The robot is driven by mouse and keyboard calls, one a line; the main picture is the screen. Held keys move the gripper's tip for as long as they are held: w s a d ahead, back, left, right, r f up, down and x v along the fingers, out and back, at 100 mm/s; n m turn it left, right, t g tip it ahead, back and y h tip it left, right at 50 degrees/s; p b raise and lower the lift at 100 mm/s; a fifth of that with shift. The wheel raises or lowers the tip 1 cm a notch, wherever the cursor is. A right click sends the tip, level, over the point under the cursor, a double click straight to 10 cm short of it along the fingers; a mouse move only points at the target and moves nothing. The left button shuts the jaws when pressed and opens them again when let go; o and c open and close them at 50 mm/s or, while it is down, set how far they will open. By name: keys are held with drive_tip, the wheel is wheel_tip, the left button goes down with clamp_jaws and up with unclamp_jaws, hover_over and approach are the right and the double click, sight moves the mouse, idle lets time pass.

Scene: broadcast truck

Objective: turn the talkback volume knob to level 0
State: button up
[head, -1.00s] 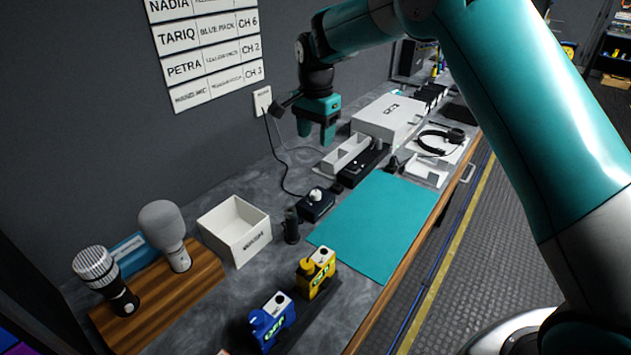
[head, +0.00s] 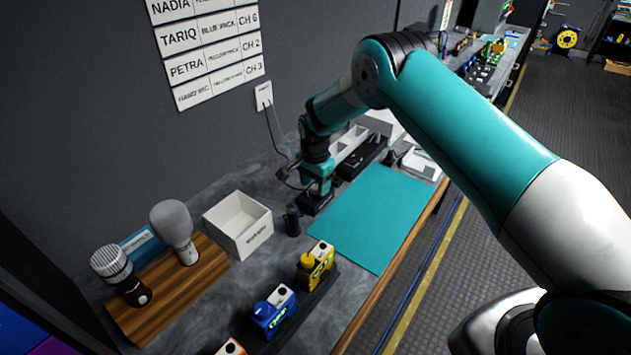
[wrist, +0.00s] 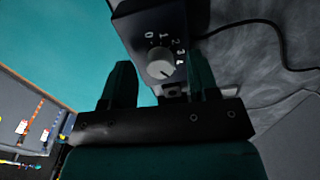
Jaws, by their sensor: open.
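The talkback volume knob (wrist: 160,64) is a round light-grey dial on a small black box (wrist: 135,22) with the numbers 0 to 4 around it. In the wrist view a dark pointer line on the knob runs toward the lower right, near the 4 side. My gripper (wrist: 160,82) is open, one finger on each side of the knob's lower part; whether they touch it I cannot tell. In the head view my gripper (head: 318,190) is down over the black box (head: 314,205), and the knob is hidden behind it.
A teal mat (head: 370,222) lies right of the box. A white bin (head: 238,226), a small black cylinder (head: 292,222), microphones on a wooden board (head: 205,290), and blue (head: 272,310) and yellow (head: 315,265) packs stand nearer. A black cable runs from the box to the wall.

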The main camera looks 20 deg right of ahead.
drive_tip(key=shift+f, duration=0.45)
drive_tip(key=shift+c, duration=0.5)
drive_tip(key=c, duration=0.8)
drive_tip(key=shift+c, duration=0.2)
